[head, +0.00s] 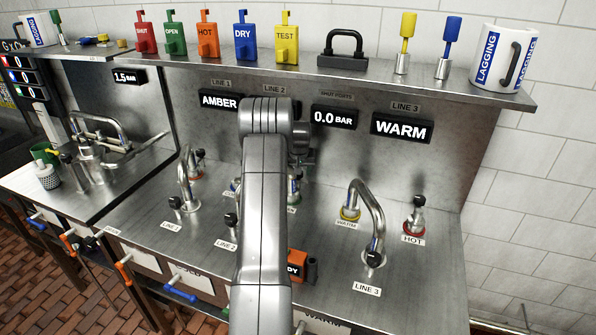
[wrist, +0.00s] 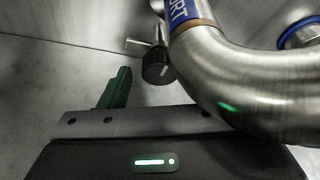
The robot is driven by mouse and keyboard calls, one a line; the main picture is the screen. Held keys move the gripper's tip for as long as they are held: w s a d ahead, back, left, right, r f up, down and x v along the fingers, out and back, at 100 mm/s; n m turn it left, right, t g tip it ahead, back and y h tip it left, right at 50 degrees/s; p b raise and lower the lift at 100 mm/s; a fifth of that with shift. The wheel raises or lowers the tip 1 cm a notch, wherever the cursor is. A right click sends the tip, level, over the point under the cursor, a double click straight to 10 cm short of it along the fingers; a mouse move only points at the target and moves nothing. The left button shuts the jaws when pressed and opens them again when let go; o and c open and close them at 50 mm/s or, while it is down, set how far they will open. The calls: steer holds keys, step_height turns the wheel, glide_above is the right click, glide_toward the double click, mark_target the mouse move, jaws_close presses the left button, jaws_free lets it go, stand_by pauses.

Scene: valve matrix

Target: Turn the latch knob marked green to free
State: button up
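In the wrist view my gripper (wrist: 160,84) shows one green finger, left of the picture's middle. The other finger does not show; the steel pipe covers that side. The visible finger stands well off the middle, so the gripper looks open, with nothing seen held. A black knob (wrist: 158,68) on a steel stem lies beyond the gripper, right of the finger and apart from it. No green mark shows on the knob.
A curved steel pipe (wrist: 222,70) with a blue label runs close by on the right in the wrist view. In the head view the LINE 3 spout (head: 368,215) and red HOT valve (head: 415,218) stand to the right. An orange block (head: 297,265) sits beside my arm.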

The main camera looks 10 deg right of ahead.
steer(key=shift+r, duration=0.1)
steer(key=b+v, duration=0.3)
steer(key=v, duration=1)
steer(key=shift+r, duration=0.35)
steer(key=shift+f, duration=0.1)
steer(key=p+x, duration=0.3)
steer(key=x, duration=1)
steer(key=shift+f, duration=0.3)
steer(key=shift+w, duration=0.1)
